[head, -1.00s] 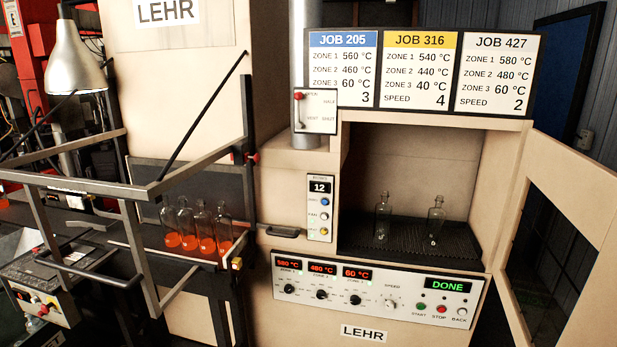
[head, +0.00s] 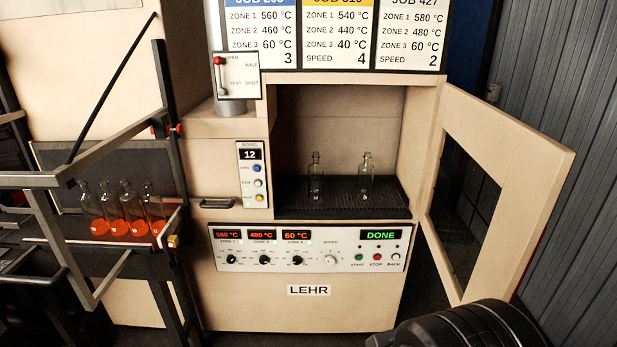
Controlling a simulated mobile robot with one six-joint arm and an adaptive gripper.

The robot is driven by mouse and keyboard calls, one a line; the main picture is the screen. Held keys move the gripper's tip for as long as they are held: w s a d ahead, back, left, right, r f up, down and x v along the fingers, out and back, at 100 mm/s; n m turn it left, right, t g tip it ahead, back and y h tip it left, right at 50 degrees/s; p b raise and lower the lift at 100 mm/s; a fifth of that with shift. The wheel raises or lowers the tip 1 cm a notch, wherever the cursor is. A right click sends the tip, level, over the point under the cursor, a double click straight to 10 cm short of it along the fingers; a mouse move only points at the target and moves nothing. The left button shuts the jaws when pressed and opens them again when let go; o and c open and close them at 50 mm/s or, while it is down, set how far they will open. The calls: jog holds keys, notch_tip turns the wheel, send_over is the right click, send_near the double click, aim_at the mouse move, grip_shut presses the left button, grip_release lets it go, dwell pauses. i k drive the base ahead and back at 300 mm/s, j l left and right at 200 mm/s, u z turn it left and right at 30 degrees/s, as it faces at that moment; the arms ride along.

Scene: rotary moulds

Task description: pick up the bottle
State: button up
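Two clear glass bottles stand upright on the dark mesh belt (head: 340,203) inside the open lehr chamber. The left bottle (head: 316,177) and the right bottle (head: 365,176) stand apart from each other, with bare belt around them. Several more clear bottles (head: 121,207) with glowing orange bases stand in a row at the left, outside the chamber. The frames do not show which bottle is meant. My gripper's fingers are not in view; a dark rounded part at the lower right appears to be mine.
The lehr door (head: 500,185) stands swung open to the right. The control panel (head: 310,248) below the chamber reads DONE and 580, 480 and 60 °C. A metal frame (head: 75,180) juts out at the left. The chamber front is unobstructed.

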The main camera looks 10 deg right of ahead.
aim_at(315, 171)
jog(key=i+z, duration=0.2)
jog(key=z, duration=0.3)
jog(key=i+j+z, duration=0.15)
jog(key=z, duration=0.35)
jog(key=i+j+z, duration=0.1)
jog(key=i+j, duration=0.2)
jog(key=i+j+z, duration=0.1)
jog(key=i+j, duration=0.2)
jog(key=i+j+z, duration=0.1)
jog(key=i+j, duration=0.2)
jog(key=j, duration=0.2)
jog(key=i+j+z, duration=0.1)
jog(key=i+j, duration=0.15)
jog(key=j, duration=0.2)
jog(key=i+j+z, duration=0.1)
jog(key=i+j, duration=0.15)
jog(key=j, duration=0.15)
jog(key=i+j+z, duration=0.1)
jog(key=i+j, duration=0.15)
jog(key=j, duration=0.2)
